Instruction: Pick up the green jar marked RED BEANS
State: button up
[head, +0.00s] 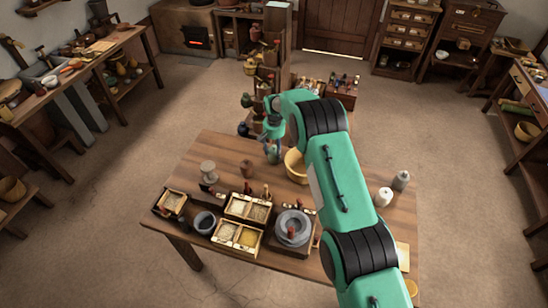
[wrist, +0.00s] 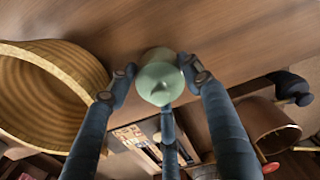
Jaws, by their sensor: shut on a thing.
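A pale green jar (wrist: 160,72) with a small knob on its lid sits between the dark blue fingers of my gripper (wrist: 158,84) in the wrist view. The fingers touch it from the sides and from below in the picture. No label shows on the jar from this angle. In the head view my gripper (head: 272,150) points down over the far edge of the wooden table (head: 228,152), and the jar is mostly hidden there. I cannot tell whether the jar's base touches the tabletop.
A wooden bowl (wrist: 52,88) stands close beside the gripper, also in the head view (head: 296,171). A brown container (wrist: 262,122) is on its other side. Grain boxes (head: 247,208) and a stone quern (head: 293,226) fill the near table. A pale bottle (head: 384,197) stands right.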

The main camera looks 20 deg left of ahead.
jog(key=shift+r, duration=0.2)
jog(key=shift+r, duration=4.85)
